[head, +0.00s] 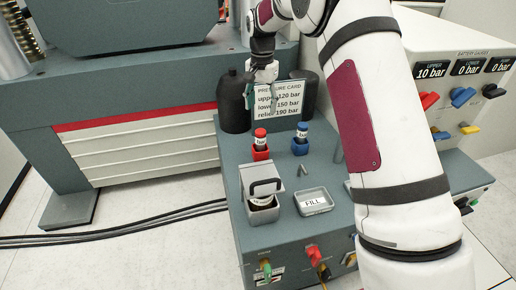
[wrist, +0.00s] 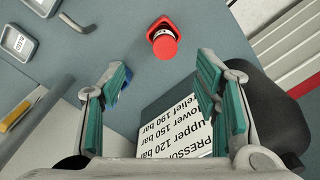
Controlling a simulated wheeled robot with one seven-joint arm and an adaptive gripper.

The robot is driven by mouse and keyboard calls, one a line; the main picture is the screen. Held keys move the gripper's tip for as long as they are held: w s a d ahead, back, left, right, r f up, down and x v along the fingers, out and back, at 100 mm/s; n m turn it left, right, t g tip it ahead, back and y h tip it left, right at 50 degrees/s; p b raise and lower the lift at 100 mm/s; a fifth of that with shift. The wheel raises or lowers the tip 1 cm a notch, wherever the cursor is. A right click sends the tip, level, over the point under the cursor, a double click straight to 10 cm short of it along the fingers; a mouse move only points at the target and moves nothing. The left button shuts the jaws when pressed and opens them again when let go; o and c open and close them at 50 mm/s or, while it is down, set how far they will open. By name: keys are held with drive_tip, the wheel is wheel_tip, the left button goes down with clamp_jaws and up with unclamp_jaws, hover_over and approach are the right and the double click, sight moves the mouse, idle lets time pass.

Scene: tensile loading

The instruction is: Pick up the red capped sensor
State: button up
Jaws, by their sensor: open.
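The red capped sensor (head: 260,143) stands upright in a red holder on the grey bench, left of the blue one. It also shows from above in the wrist view (wrist: 163,43), beyond my fingertips and between their lines. My gripper (head: 264,90) is above the back of the bench, in front of the pressure card. In the wrist view my gripper (wrist: 165,88) has its teal-padded fingers spread wide with nothing between them. The sensor is apart from the fingers.
A blue capped sensor (head: 300,139) stands right of the red one. The pressure card (head: 278,100) and dark bottles (head: 235,102) stand at the back.

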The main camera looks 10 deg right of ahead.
drive_tip(key=b, duration=0.2)
approach(261, 141)
drive_tip(key=f, duration=0.1)
drive_tip(key=w+f, duration=0.1)
drive_tip(key=f, duration=0.3)
drive_tip(key=shift+w, duration=0.4)
drive_tip(key=shift+w+d+f+b, duration=0.1)
drive_tip(key=shift+f+b, duration=0.45)
drive_tip(key=shift+f, duration=1.1)
drive_tip(key=shift+w+d+f+b, duration=0.1)
drive_tip(key=shift+f+b, duration=0.4)
drive_tip(key=shift+f, duration=1.15)
drive_tip(key=shift+c, duration=0.2)
clamp_jaws()
